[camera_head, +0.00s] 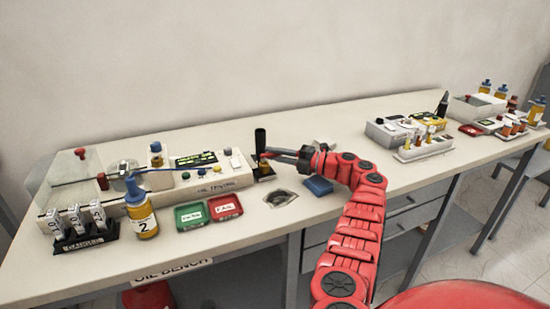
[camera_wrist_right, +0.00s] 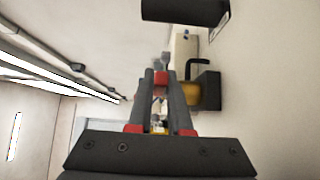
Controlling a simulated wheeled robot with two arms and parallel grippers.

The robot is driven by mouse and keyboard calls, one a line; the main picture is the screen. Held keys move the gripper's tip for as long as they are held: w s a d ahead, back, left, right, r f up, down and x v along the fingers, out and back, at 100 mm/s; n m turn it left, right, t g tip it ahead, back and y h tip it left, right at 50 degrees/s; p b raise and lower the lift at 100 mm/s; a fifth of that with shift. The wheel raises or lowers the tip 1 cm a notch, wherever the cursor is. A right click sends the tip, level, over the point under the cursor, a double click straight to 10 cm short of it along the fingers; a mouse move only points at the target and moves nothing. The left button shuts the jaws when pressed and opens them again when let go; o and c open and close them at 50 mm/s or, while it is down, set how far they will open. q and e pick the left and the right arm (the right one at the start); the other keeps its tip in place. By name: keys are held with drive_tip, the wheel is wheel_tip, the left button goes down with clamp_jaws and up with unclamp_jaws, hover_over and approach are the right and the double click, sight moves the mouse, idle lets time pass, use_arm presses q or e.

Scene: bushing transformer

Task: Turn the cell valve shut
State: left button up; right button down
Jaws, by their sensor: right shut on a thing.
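My right gripper (camera_head: 272,153) reaches in from the right over the bench to a small amber vessel with a black base (camera_head: 265,170), beside an upright black cylinder (camera_head: 260,140). In the right wrist view the fingers (camera_wrist_right: 160,75) are closed together, with a red patch between their tips. The amber body (camera_wrist_right: 190,94), a black block (camera_wrist_right: 207,92) and a bent black handle (camera_wrist_right: 197,65) are just right of the fingers. The fingers hide what they grip, and I cannot tell for sure which part is the cell valve. My left gripper is not in view.
The long tester unit (camera_head: 200,182), a blue-capped bottle (camera_head: 141,212), green (camera_head: 190,215) and red (camera_head: 225,207) trays and a blue block (camera_head: 318,186) are nearby. A dark patch (camera_head: 279,198) lies in front. More equipment (camera_head: 400,135) stands right; the bench between is mostly clear.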

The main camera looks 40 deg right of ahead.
drive_tip(key=c, duration=1.1)
unclamp_jaws()
drive_tip(key=shift+d, duration=0.1)
drive_tip(key=b+v, duration=0.1)
drive_tip(key=v, duration=1.6)
drive_tip(key=shift+s+d, duration=0.1)
